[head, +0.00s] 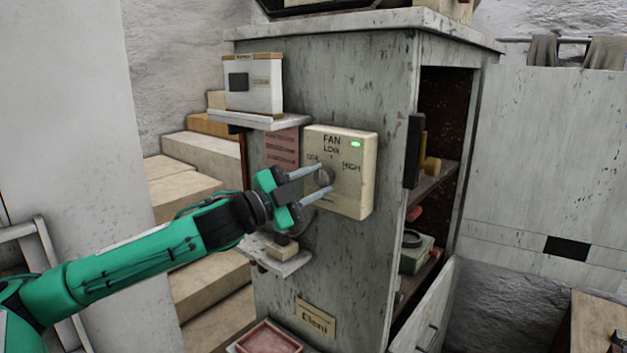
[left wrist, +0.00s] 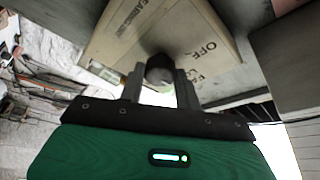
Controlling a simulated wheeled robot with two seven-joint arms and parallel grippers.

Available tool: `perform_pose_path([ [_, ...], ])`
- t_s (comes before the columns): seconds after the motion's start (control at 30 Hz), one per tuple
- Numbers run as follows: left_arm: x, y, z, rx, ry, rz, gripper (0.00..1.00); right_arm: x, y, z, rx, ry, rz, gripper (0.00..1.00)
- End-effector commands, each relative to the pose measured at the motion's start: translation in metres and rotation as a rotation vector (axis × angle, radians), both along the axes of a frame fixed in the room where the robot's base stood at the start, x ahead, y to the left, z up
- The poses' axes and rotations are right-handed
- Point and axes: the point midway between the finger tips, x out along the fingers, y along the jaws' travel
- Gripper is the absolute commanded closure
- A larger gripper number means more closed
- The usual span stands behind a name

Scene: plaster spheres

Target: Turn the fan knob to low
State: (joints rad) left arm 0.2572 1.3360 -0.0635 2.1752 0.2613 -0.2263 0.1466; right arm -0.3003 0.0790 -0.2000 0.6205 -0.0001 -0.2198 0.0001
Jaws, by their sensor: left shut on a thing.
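The fan control box (head: 351,190) is a cream box on the side of the grey cabinet. It is marked FAN, with LOW at the top, HIGH at the right and a partly covered label at the left. A green light (head: 357,144) shows at its upper right. The dark round fan knob (head: 324,176) is on its face; it also shows in the left wrist view (left wrist: 159,68). My left gripper (head: 326,180) is shut on the knob, with one finger on each side. I cannot tell clearly where the knob points. My right gripper is not in view.
A small shelf (head: 258,121) with a white box (head: 253,86) is above left of the control. A lower shelf (head: 287,263) is below the gripper. The cabinet's open door (head: 428,310) and a dark handle (head: 414,151) are at the right.

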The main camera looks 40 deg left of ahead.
Motion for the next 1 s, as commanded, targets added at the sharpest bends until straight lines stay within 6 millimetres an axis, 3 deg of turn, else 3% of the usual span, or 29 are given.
perform_pose_path([
  [0.63, 0.0001, 0.0001, -0.0002, 0.053, -0.004, 0.000, 0.89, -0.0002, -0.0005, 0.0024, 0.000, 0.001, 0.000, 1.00],
  [0.67, 0.0001, 0.0001, -0.0002, 0.053, -0.004, 0.000, 0.64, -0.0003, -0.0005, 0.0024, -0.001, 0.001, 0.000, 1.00],
  [0.77, 0.0000, 0.0000, -0.0001, 0.052, -0.003, -0.001, 0.45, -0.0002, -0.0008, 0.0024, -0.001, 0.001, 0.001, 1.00],
  [1.0, 0.0000, 0.0001, 0.0000, 0.052, -0.003, -0.001, 0.44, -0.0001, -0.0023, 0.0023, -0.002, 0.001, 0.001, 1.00],
])
